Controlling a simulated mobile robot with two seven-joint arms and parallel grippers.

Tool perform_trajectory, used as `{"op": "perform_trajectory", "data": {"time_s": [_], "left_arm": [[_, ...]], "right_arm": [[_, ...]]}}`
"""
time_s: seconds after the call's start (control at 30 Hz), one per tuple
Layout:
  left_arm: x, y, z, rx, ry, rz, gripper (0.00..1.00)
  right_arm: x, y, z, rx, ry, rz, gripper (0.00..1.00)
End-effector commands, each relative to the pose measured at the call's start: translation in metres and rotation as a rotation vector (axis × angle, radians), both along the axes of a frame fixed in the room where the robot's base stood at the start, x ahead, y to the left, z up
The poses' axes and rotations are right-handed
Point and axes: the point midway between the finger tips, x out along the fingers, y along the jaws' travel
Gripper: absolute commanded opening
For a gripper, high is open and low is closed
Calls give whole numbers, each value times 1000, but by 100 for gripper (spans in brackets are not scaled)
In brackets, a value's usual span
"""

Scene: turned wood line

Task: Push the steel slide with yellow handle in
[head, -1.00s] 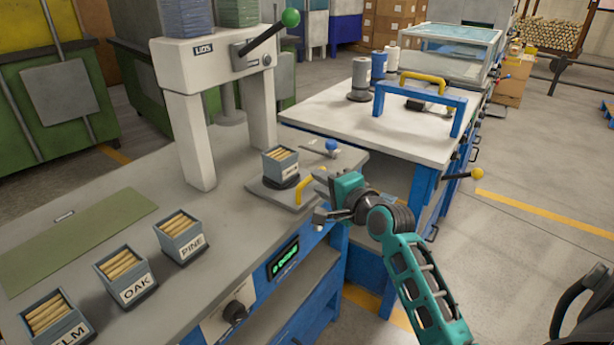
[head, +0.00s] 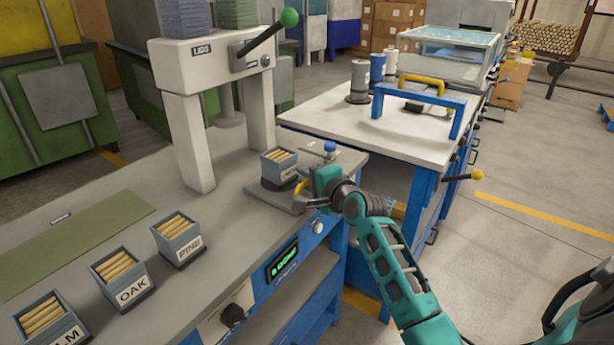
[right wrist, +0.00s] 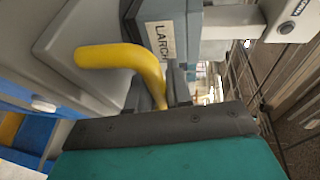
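The steel slide (head: 262,194) is a flat grey plate at the right end of the near bench, partly under the white press frame. Its yellow handle (head: 301,187) stands at the slide's front right edge and shows large in the right wrist view (right wrist: 118,56). A small grey box of wooden pegs (head: 280,168), labelled LARCH in the wrist view (right wrist: 163,40), sits on the slide. My right gripper (head: 312,194) is at the handle, its dark fingers beside the handle's lower end. Whether they are closed on it is hidden. My left gripper is not in view.
The white press (head: 212,52) with a green-knobbed lever (head: 265,40) stands over the bench. Boxes labelled PINE (head: 180,240), OAK (head: 124,280) and a third lie to the left. A blue-topped button (head: 330,147) stands behind the gripper. A second bench (head: 330,120) is beyond.

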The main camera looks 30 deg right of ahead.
Motion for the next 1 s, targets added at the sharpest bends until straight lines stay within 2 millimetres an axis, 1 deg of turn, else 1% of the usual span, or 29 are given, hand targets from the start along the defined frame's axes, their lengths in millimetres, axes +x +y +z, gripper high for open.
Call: {"op": "perform_trajectory", "data": {"time_s": [0.47, 0.63, 0.77, 0.87, 1.0], "left_arm": [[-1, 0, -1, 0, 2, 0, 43], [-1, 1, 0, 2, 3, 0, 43], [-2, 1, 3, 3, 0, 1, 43], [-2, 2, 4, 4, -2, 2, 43], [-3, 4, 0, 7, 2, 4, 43]], "right_arm": [[0, 0, 0, 1, 0, 0, 0], [7, 4, 1, 2, -1, 1, 0], [24, 11, 2, 4, -1, 1, 0], [42, 19, 2, 5, -2, 1, 0], [71, 31, 1, 5, -2, 2, 0]]}}
